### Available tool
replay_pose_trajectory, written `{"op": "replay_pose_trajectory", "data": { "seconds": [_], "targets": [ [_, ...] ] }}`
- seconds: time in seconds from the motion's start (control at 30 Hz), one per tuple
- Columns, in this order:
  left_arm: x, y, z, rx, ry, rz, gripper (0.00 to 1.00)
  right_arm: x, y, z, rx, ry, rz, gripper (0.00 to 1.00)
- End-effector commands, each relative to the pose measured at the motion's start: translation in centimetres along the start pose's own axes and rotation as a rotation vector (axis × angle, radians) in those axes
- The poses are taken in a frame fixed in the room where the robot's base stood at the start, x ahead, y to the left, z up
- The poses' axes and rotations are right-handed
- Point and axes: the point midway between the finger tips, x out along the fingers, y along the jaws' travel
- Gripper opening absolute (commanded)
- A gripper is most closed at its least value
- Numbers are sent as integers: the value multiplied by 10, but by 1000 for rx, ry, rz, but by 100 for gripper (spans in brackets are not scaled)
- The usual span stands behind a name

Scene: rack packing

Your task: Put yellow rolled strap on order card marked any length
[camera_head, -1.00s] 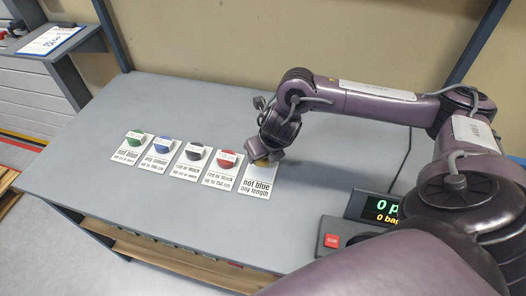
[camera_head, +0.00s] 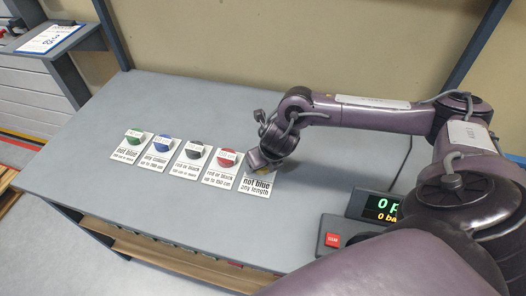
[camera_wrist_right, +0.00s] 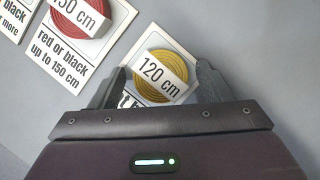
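The yellow rolled strap (camera_wrist_right: 158,75), with a white "120 cm" label, lies on the order card marked "not blue, any length" (camera_head: 257,185). In the right wrist view this card (camera_wrist_right: 185,47) shows partly around the strap. My right gripper (camera_wrist_right: 156,88) is open, with its two fingers apart on either side of the strap's near part. In the head view my right gripper (camera_head: 262,162) is low over the card's upper edge and hides most of the strap. My left gripper is not in view.
Several other order cards lie in a row to the left with green (camera_head: 134,136), blue (camera_head: 163,144), black (camera_head: 194,150) and red (camera_head: 227,158) rolled straps on them. A display (camera_head: 376,207) and a red button (camera_head: 332,240) stand at the right. The table's back left is clear.

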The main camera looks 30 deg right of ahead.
Motion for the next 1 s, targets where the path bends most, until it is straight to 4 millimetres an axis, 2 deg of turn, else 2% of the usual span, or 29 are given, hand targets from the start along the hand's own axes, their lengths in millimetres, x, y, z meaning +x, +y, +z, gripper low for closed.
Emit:
{"op": "replay_pose_trajectory", "data": {
  "seconds": [0.17, 0.33, 0.7, 0.83, 1.0],
  "targets": [
    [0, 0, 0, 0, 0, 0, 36, -1, 0, 0, 0, 0, 0, 71],
    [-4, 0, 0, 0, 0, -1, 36, -12, 0, 2, -3, -2, 1, 71],
    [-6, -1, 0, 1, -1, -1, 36, -89, 0, 3, -3, -5, 1, 71],
    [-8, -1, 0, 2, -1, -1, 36, -110, 0, 2, -2, -3, 1, 71],
    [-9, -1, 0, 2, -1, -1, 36, -122, 0, 1, -1, -1, 0, 71]
  ]
}}
